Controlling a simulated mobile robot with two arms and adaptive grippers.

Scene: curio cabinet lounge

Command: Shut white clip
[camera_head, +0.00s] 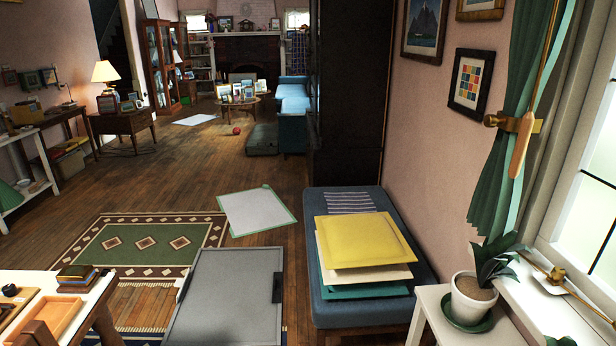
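I cannot make out a clearly white clip in the head view. A pale tan, flat, elongated piece (521,148) hangs at the brass curtain bracket (513,123) beside the green curtain (535,95) on the right. A small brass fitting (557,274) with a pale flat part lies on or at the windowsill, lower right. Whether either is the clip, and whether it is open, I cannot tell. Neither of my grippers is in view.
A blue bench (398,213) holds stacked yellow, cream and green panels. A potted plant (474,298) stands on a white stand at lower right. A large grey panel (225,295) is at bottom centre. Wooden floor (180,180) is open beyond.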

